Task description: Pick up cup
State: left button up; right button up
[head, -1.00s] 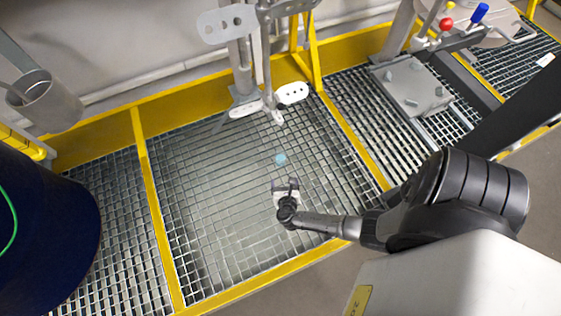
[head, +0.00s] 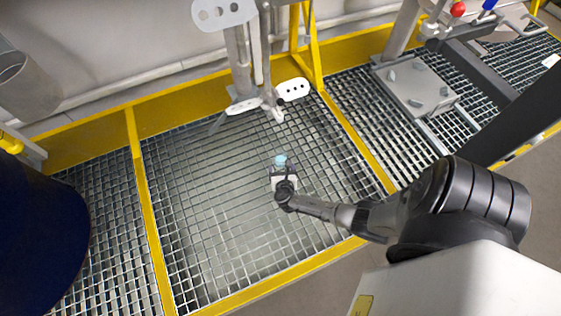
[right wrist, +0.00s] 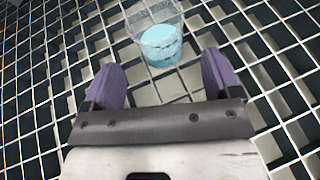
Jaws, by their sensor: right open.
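A small clear cup with light blue contents (right wrist: 161,45) stands on the metal grating, and it shows as a pale blue spot in the head view (head: 280,160). My right gripper (head: 281,168) is just on the near side of the cup. In the right wrist view my right gripper (right wrist: 164,80) is open, with its two purple-padded fingers apart. The cup lies ahead of the gap between the fingertips, and nothing is held. My left gripper is not in view.
Grey agitator hardware (head: 245,60) with perforated plates stands behind the cup. Yellow frame bars (head: 150,210) border the grating (head: 220,230). A dark blue drum (head: 40,240) is at the left. The grating around the cup is clear.

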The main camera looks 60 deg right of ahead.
aim_at(281, 165)
jog(key=b+x, duration=0.2)
jog(key=x, duration=0.1)
jog(key=shift+w+d+f, duration=0.1)
jog(key=shift+d+f, duration=0.05)
jog(key=shift+f, duration=0.05)
jog(key=shift+w+d+b, duration=0.25)
jog(key=shift+d+b, duration=0.15)
jog(key=shift+d, duration=0.05)
jog(key=shift+a, duration=0.15)
jog(key=c, duration=1)
